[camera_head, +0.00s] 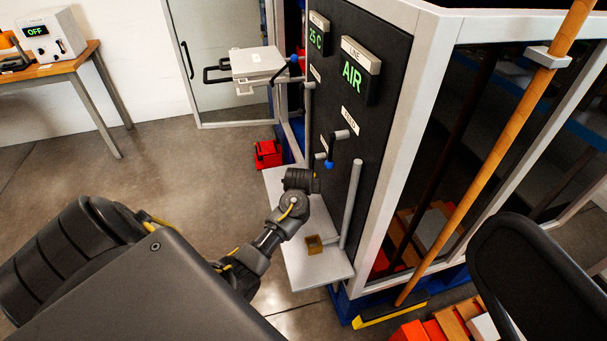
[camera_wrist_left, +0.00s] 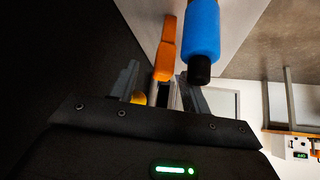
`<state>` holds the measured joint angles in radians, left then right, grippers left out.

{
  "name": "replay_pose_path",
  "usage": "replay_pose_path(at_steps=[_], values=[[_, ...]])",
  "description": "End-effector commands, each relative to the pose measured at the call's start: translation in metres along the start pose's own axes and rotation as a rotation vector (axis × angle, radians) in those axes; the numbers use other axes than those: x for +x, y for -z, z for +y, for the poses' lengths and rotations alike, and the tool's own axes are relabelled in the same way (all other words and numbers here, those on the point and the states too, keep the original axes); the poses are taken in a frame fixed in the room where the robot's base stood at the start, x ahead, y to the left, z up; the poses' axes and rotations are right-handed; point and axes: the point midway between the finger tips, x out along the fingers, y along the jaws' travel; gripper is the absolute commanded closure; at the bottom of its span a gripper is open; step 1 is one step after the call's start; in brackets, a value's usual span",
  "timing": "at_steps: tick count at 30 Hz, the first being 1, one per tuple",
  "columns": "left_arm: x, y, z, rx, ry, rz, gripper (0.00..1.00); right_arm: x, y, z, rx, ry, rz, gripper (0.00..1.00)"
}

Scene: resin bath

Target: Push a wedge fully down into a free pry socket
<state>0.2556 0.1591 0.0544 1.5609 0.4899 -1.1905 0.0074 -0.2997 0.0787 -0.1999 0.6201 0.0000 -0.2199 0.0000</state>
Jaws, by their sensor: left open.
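No wedge or pry socket can be made out for certain. My left gripper (camera_head: 316,182) is beside the black panel, just below a lever with a blue end (camera_head: 329,164). In the left wrist view its fingers (camera_wrist_left: 160,75) are spread apart. An orange bar-shaped piece (camera_wrist_left: 165,50) shows between and beyond them; I cannot tell whether it is touched. A blue cylinder with a black end (camera_wrist_left: 201,40) is close by the right finger. A small brown square box (camera_head: 314,245) sits on the pale shelf below. My right gripper is out of view.
A wooden pole (camera_head: 490,165) leans on the cabinet frame. A grey box on an arm (camera_head: 257,63) stands behind; a red item (camera_head: 268,153) is on the floor. Open floor lies to the left.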

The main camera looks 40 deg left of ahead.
Motion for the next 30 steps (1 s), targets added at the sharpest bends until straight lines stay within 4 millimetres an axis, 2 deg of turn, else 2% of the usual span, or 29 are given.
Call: replay_pose_path(at_steps=[9, 13, 20, 30], values=[[0.042, -0.001, -0.005, -0.001, 0.001, -0.003, 0.53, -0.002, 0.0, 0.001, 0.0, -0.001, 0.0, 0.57], [0.049, 0.0, -0.004, 0.0, -0.001, -0.001, 0.53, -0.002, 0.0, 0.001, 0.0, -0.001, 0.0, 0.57], [0.049, -0.001, -0.004, 0.0, -0.001, -0.001, 0.54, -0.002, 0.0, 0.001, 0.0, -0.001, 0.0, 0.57], [0.049, -0.001, -0.004, 0.0, -0.001, -0.001, 0.99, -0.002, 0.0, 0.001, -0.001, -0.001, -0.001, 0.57]])
